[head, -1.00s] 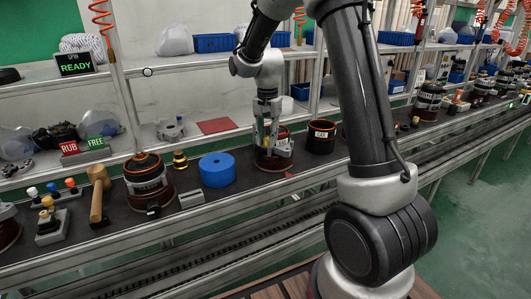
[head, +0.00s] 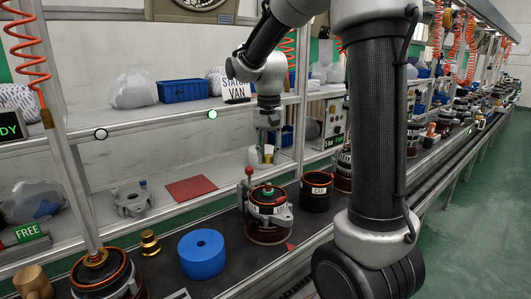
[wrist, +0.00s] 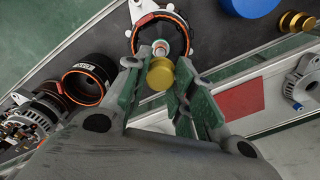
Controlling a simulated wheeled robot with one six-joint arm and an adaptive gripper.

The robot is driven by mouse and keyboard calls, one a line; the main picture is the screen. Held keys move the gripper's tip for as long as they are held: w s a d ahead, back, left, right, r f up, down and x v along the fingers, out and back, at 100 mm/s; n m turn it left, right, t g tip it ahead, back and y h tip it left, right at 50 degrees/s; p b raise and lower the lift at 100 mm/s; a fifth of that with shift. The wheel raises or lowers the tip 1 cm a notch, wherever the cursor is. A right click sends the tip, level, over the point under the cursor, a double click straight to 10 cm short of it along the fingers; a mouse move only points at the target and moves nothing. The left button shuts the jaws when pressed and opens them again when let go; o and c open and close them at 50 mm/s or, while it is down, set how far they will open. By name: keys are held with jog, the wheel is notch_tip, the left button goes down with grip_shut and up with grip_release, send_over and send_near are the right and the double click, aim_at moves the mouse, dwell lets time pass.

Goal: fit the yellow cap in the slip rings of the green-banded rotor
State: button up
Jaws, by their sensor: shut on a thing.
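My gripper (head: 266,150) is raised in the head view, above and behind the housing with the orange ring. In the wrist view my gripper (wrist: 161,80) is shut on the yellow cap (wrist: 160,74), a short round piece between the fingertips. The cap shows small in the head view (head: 268,154). Below it stands the housing (head: 266,232) with a rotor (head: 268,190) showing a green band at its top. In the wrist view that housing (wrist: 138,12) lies beyond the cap, apart from it, with the pale rotor end (wrist: 161,50) partly hidden by the cap.
A blue cylinder (head: 202,254) and brass stepped piece (head: 149,243) stand left of the housing. A black open ring (head: 316,192) stands right. A red-knobbed post (head: 248,172) rises close behind the housing. A red mat (head: 190,190) lies on the shelf behind.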

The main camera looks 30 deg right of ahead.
aim_at(268, 183)
jog(key=shift+f, duration=0.15)
jog(key=shift+f, duration=2.8)
jog(key=shift+f, duration=1.5)
jog(key=o, duration=0.7)
notch_tip(268, 183, up, 12)
